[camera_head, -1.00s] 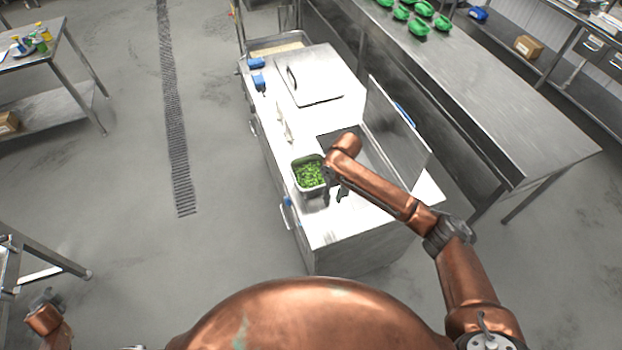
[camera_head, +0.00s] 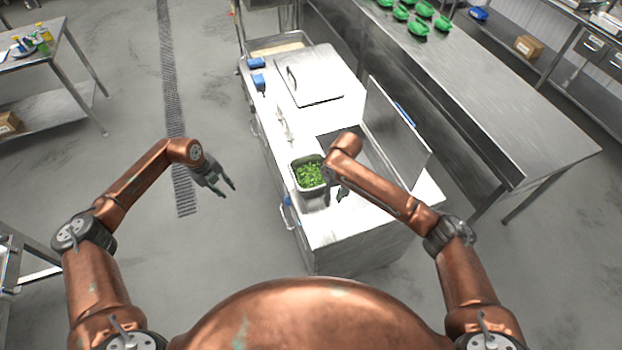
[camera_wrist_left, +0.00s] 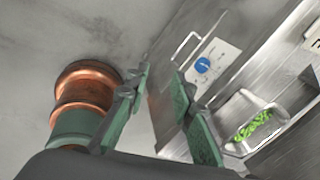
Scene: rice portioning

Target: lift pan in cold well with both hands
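The pan (camera_head: 309,186) is a small metal container of chopped green food. It sits at the near left part of the steel counter unit and also shows at the right in the left wrist view (camera_wrist_left: 240,148). My left gripper (camera_head: 229,188) is open and empty, in the air left of the unit and apart from the pan. Its spread fingers show in the left wrist view (camera_wrist_left: 160,82). My right gripper (camera_head: 335,198) is at the pan's right side, partly hidden by its own arm. I cannot tell whether it touches the pan.
The counter unit (camera_head: 325,234) has a raised steel lid (camera_head: 396,122) right of my right arm and a closed lid (camera_head: 311,82) farther back. Its front carries a handle and a blue knob (camera_wrist_left: 203,65). A long steel table (camera_head: 480,100) stands at right. Floor left of the unit is clear.

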